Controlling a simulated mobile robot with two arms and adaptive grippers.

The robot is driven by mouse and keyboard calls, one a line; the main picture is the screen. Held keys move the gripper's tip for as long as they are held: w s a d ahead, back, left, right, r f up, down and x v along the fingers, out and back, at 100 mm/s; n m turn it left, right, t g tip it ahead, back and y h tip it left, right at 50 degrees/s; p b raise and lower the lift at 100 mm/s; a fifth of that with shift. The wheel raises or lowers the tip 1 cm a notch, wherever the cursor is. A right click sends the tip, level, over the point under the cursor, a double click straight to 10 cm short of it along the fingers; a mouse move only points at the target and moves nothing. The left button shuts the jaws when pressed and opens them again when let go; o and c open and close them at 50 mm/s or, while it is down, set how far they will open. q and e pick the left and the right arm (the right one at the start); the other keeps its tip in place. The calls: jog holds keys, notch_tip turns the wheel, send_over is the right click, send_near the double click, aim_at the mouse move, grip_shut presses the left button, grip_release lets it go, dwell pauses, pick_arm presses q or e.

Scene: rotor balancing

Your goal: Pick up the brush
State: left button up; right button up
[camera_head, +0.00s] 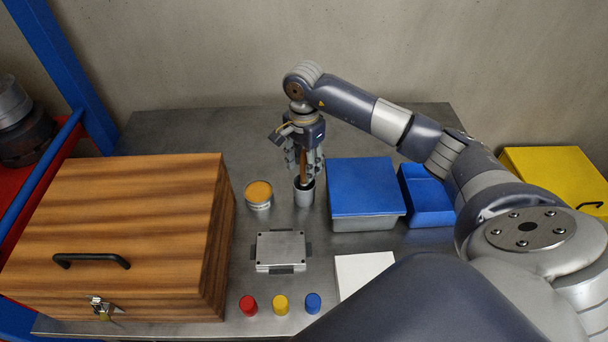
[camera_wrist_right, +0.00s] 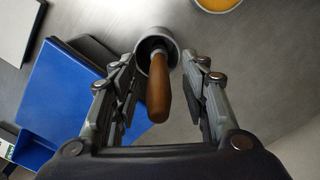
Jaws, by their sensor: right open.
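The brush stands in a grey metal cup (camera_head: 304,193) on the table, with its brown wooden handle (camera_head: 303,165) pointing up. My right gripper (camera_head: 304,168) is above the cup, pointing down, with a finger on each side of the handle. In the right wrist view the handle (camera_wrist_right: 158,88) sticks out of the cup (camera_wrist_right: 148,42) towards the camera, between the open fingers (camera_wrist_right: 162,85), with a gap on both sides. The brush's lower end is hidden in the cup. My left gripper is not in view.
An orange-filled tin (camera_head: 259,194) stands left of the cup. A blue-lidded box (camera_head: 364,187) and a blue bin (camera_head: 425,200) stand to its right. A metal plate (camera_head: 281,251), coloured caps (camera_head: 281,305) and a white pad (camera_head: 362,272) lie nearer. A wooden chest (camera_head: 110,230) fills the left.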

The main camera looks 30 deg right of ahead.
jog(key=shift+s, duration=0.1)
grip_shut()
